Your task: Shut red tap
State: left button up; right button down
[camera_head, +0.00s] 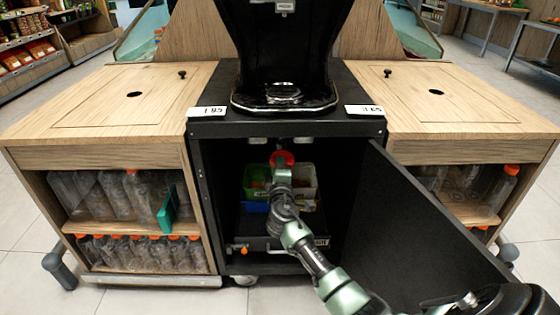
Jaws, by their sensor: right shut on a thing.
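The red tap (282,157) shows inside the open black cabinet, under the juicer (283,95). My right gripper (282,168) is at the red tap, with its arm reaching in from the lower right. It is shut on the tap, though its fingers are small and partly hidden. The left gripper does not show; I cannot make out a left arm entering from the left.
The black cabinet door (425,225) stands open to the right, beside my right arm. Green and blue bins (303,185) sit behind the gripper. Wooden counters with shelves of bottles (135,195) flank the cabinet. An orange-knobbed fitting (243,250) is at the cabinet's lower left.

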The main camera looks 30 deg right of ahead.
jog(key=shift+f+n, duration=0.15)
jog(key=shift+n, duration=0.45)
jog(key=c, duration=1.4)
grip_release()
jog(key=shift+c, duration=0.2)
jog(key=shift+s, duration=0.1)
